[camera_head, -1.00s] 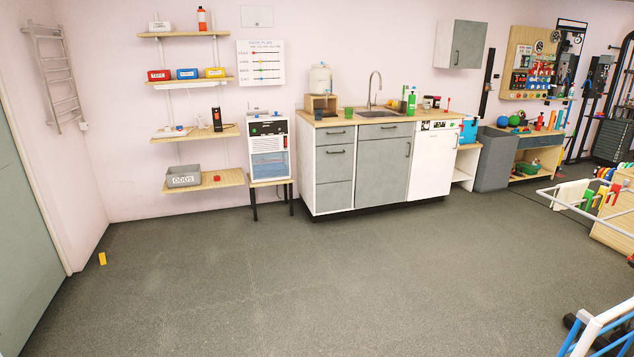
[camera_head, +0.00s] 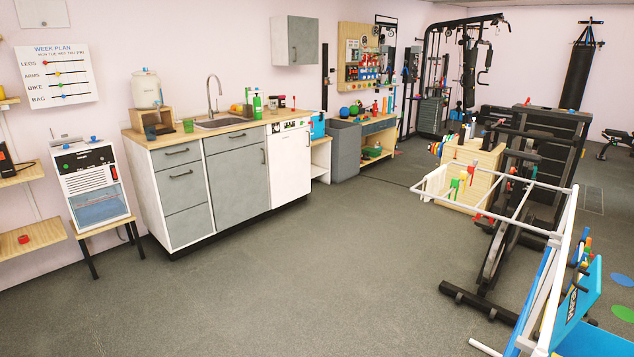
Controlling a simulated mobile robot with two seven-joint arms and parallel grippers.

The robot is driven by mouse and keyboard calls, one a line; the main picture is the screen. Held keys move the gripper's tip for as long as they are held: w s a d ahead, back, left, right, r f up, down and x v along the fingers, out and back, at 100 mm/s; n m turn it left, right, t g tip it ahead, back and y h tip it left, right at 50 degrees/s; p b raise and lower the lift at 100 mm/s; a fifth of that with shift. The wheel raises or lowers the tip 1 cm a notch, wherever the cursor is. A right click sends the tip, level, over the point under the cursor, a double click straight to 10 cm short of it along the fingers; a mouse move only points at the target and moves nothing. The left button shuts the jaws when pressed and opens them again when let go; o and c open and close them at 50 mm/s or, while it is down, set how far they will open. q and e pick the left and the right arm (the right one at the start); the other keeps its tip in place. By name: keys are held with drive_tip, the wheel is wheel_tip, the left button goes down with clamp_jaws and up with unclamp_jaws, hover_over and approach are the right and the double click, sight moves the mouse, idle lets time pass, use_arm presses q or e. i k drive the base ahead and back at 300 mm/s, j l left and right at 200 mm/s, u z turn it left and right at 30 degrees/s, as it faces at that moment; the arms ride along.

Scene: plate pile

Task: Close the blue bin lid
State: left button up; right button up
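Neither of my grippers is in view.
A grey bin (camera_head: 345,150) stands by the workbench. The kitchen counter (camera_head: 215,190) lines the back wall. The grey floor (camera_head: 290,285) in front is clear.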

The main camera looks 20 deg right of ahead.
sight(585, 291)
drive_tip(key=i+z, duration=0.15)
drive_tip(key=z, duration=0.3)
drive_tip(key=i+z, duration=0.15)
drive_tip(key=z, duration=0.25)
drive_tip(key=i+j+z, duration=0.15)
drive_tip(key=z, duration=0.3)
drive_tip(key=i+j+z, duration=0.1)
drive_tip(key=z, duration=0.3)
drive_tip(key=i+j+z, duration=0.25)
drive_tip(key=z, duration=0.2)
drive_tip(key=i+j+z, duration=0.2)
drive_tip(key=z, duration=0.2)
drive_tip(key=k+z, duration=0.25)
drive_tip(key=k, duration=0.35)
drive_tip(key=z, duration=1.35)
drive_tip(key=j+z, duration=0.15)
drive_tip(key=j, duration=1.55)
drive_tip(key=k+j, duration=0.1)
drive_tip(key=j, duration=0.75)
